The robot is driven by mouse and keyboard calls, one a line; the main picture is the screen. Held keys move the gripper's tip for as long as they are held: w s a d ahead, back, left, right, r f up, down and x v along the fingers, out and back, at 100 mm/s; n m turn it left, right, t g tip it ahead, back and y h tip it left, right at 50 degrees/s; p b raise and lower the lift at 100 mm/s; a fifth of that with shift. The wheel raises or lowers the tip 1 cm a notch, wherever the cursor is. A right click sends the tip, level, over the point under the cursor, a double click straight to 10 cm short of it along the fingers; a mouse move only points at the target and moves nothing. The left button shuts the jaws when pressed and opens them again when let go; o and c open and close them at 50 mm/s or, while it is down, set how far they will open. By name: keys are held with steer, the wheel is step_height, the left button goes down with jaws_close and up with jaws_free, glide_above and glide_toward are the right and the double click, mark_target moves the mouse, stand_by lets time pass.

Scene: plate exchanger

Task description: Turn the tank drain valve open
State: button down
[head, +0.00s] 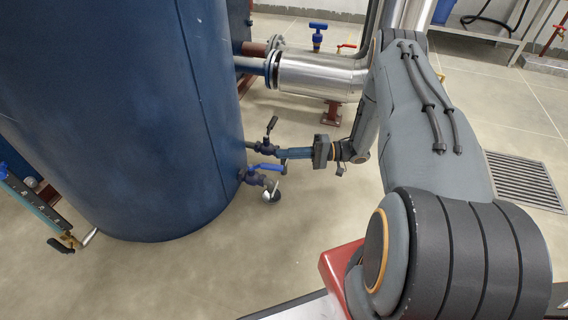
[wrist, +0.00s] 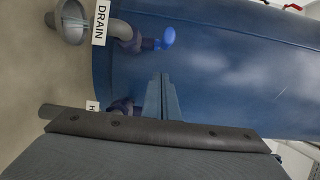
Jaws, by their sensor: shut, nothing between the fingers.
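The drain valve (head: 256,178) sits low on the side of the big blue tank (head: 130,110), with a blue lever (head: 268,167) lying roughly level. In the wrist view its blue lever end (wrist: 165,39) shows next to a grey pipe and a white DRAIN label (wrist: 100,22). My gripper (head: 281,153) is shut and empty, its blue fingers pointing at the tank just above the blue lever. In the wrist view the fingertips (wrist: 163,78) are apart from the lever. Whether they touch the upper valve is unclear.
A second valve (head: 268,146) with a black upright lever sits just above, close to my fingertips. A small funnel (head: 271,195) is under the drain outlet. A silver pipe (head: 318,76) runs above my gripper. Floor to the right holds a grate (head: 522,180).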

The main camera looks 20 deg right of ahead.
mark_target(265, 167)
steer(key=shift+s+a+b, duration=0.2)
steer(key=shift+s+a, duration=0.15)
steer(key=shift+s, duration=0.45)
steer(key=shift+s+a+b, duration=0.2)
steer(key=shift+s+a, duration=0.15)
steer(key=shift+s, duration=0.45)
